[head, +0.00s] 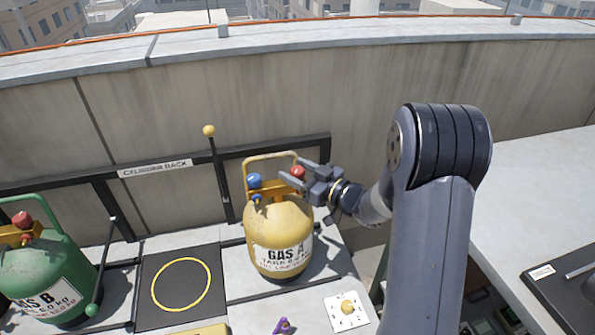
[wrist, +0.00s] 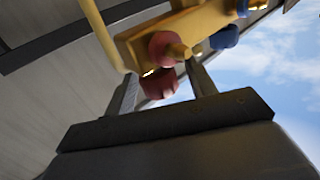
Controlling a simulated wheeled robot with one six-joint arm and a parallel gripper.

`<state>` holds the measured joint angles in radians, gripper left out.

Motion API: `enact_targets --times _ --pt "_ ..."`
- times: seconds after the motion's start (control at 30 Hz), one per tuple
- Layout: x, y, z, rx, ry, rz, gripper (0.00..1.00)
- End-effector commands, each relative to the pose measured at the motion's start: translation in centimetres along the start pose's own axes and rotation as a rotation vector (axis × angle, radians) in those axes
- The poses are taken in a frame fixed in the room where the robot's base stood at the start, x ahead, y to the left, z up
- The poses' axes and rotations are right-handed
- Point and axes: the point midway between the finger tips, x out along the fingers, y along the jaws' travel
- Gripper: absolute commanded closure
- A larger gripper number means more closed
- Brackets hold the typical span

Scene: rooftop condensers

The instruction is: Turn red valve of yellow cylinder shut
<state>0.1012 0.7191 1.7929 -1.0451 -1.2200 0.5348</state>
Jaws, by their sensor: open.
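The yellow cylinder (head: 279,232), labelled GAS A, stands upright with a yellow handle loop on top. Its red valve (head: 298,173) is on the right of the top block, and a blue valve (head: 254,180) is on the left. My gripper (head: 297,171) reaches in from the right at the red valve. In the wrist view my gripper (wrist: 162,78) is open, one finger to each side of the red valve (wrist: 160,83). I cannot tell whether either finger touches it. The blue valve (wrist: 224,37) shows beyond. The fingers partly hide the red valve in the head view.
A green cylinder (head: 45,275) marked GAS B, with its own red valve (head: 22,219), stands at the left. A black pad with a yellow ring (head: 181,285) lies between. A dark rack rail (head: 155,170) and parapet wall run behind. A yellow-knobbed lever (head: 209,131) rises nearby.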

Motion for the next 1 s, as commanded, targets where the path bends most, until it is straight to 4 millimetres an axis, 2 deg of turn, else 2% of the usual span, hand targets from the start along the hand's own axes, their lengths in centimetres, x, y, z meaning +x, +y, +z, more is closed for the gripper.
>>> enact_targets --times 0.07,0.6,1.0 --pt "-0.02 0.00 0.00 0.000 0.000 0.000 0.47" --pt "-0.04 -0.01 -0.02 0.000 0.000 0.000 0.90" --pt "0.00 -0.15 0.22 -0.001 0.001 0.070 0.91"
